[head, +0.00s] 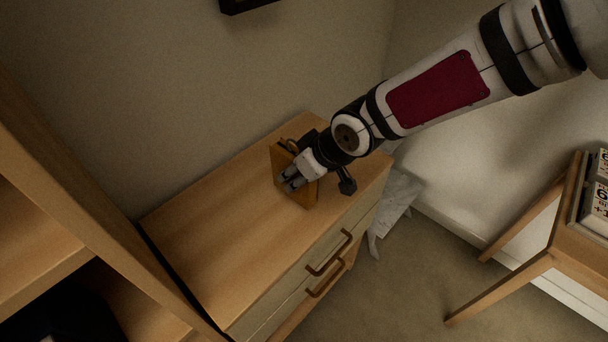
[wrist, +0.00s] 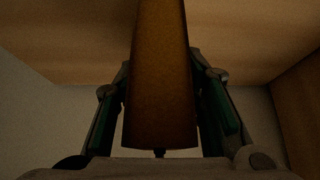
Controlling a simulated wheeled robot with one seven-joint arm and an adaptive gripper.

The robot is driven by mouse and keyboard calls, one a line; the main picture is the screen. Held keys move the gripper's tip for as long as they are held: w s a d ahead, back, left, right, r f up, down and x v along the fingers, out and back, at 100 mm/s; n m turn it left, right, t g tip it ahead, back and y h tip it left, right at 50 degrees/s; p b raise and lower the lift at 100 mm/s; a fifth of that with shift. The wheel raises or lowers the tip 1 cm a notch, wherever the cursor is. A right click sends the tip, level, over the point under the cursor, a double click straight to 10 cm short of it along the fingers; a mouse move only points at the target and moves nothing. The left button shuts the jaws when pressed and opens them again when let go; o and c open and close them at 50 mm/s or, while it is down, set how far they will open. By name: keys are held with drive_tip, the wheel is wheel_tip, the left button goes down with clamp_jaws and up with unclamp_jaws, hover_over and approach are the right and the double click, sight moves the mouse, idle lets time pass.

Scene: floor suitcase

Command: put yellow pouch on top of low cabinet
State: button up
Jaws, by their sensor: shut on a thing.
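My gripper (head: 291,180) is over the top of the low cabinet (head: 215,220) and shut on the yellow pouch (head: 305,194). The pouch looks brownish yellow in the dim light and is held upright on edge. In the wrist view the pouch (wrist: 160,85) stands between my two fingers and fills the middle of the picture. Its lower edge in the head view is close to the cabinet top; I cannot tell whether it touches. My gripper and wrist hide part of the pouch.
The cabinet top is bare to the left of the pouch. Two drawer handles (head: 328,254) are on the cabinet's front. A tall wooden shelf (head: 95,200) stands at the left. A crumpled pale cloth or bag (head: 398,203) lies beyond the cabinet's right end. A wooden table (head: 548,248) is at the right.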

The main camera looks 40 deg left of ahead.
drive_tip(key=shift+f, duration=1.7)
drive_tip(key=shift+f+b, duration=0.15)
drive_tip(key=shift+b, duration=0.15)
drive_tip(key=o, duration=1.3)
drive_tip(key=shift+r, duration=0.3)
drive_tip(key=p+v, duration=0.2)
drive_tip(key=v, duration=0.9)
drive_tip(key=shift+d+r+p, duration=0.25)
drive_tip(key=shift+r+p, duration=0.05)
drive_tip(key=shift+p, duration=0.05)
